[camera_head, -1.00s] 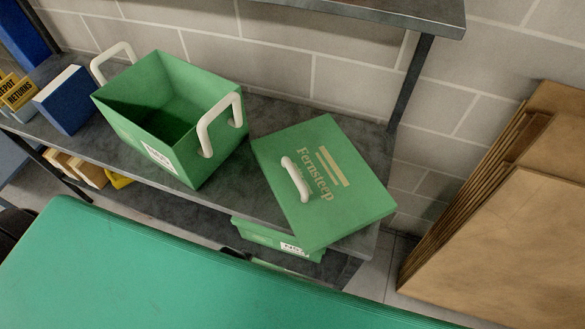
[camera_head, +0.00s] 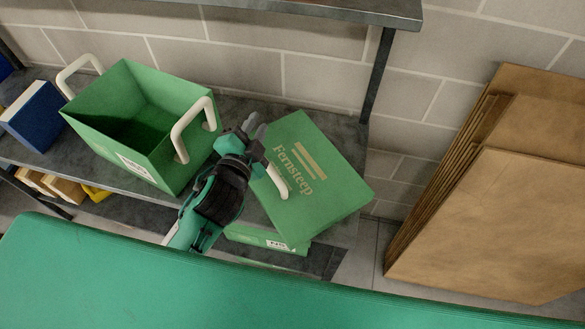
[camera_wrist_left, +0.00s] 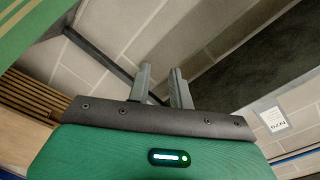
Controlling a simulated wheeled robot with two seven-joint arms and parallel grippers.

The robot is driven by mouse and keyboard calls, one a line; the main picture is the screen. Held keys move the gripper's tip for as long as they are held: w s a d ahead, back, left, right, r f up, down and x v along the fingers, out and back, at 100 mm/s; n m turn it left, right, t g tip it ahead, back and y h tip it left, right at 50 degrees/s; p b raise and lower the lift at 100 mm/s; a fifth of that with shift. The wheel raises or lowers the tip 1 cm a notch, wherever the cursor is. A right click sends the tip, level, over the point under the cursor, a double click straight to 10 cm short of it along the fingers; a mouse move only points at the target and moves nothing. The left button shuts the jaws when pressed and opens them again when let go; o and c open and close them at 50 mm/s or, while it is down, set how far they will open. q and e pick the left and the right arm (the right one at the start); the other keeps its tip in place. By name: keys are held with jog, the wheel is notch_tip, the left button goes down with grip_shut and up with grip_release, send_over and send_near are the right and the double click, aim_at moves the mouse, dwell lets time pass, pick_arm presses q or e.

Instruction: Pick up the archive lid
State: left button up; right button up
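The archive lid (camera_head: 318,190) is a flat green panel marked "Fernsteep", lying at the right end of the grey shelf. Its white handle (camera_head: 278,181) is partly hidden behind my left gripper (camera_head: 256,128). The gripper is between the lid and the open green box (camera_head: 145,165), over the lid's left edge from the head camera. In the left wrist view its two fingers (camera_wrist_left: 161,88) stand apart with nothing between them. A corner of the lid (camera_wrist_left: 30,25) shows there at the upper left. My right gripper is in neither view.
The open box has two white handles and stands left of the lid. A blue binder (camera_head: 36,115) stands farther left. Another green box (camera_head: 255,236) is below the shelf. Cardboard sheets (camera_head: 480,220) lean on the wall at right. An upper shelf (camera_head: 330,12) overhangs.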

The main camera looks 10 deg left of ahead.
pick_arm(q)
jog(key=d+r+m+t+h, duration=0.2)
jog(key=d+r+m+h, duration=1)
jog(key=m, duration=0.4)
jog(key=s+d+f+m+g+h, duration=0.1)
jog(key=s+d+m+g+h, duration=0.3)
jog(key=m+g, duration=0.65)
jog(key=s+d+f+m+g+h, duration=0.15)
jog(key=s+d+m+g, duration=0.45)
jog(key=m, duration=0.7)
jog(key=m+y, duration=1.2)
jog(key=y, duration=0.5)
send_near(274, 175)
jog(key=shift+g, duration=0.35)
jog(key=b+x, duration=0.2)
jog(key=x, duration=0.3)
jog(key=shift+w+f+b, duration=0.1)
jog(key=shift+w+b, duration=0.25)
jog(key=shift+b, duration=0.05)
jog(key=shift+b+x, duration=0.55)
jog(key=shift+x, duration=2.35)
grip_shut()
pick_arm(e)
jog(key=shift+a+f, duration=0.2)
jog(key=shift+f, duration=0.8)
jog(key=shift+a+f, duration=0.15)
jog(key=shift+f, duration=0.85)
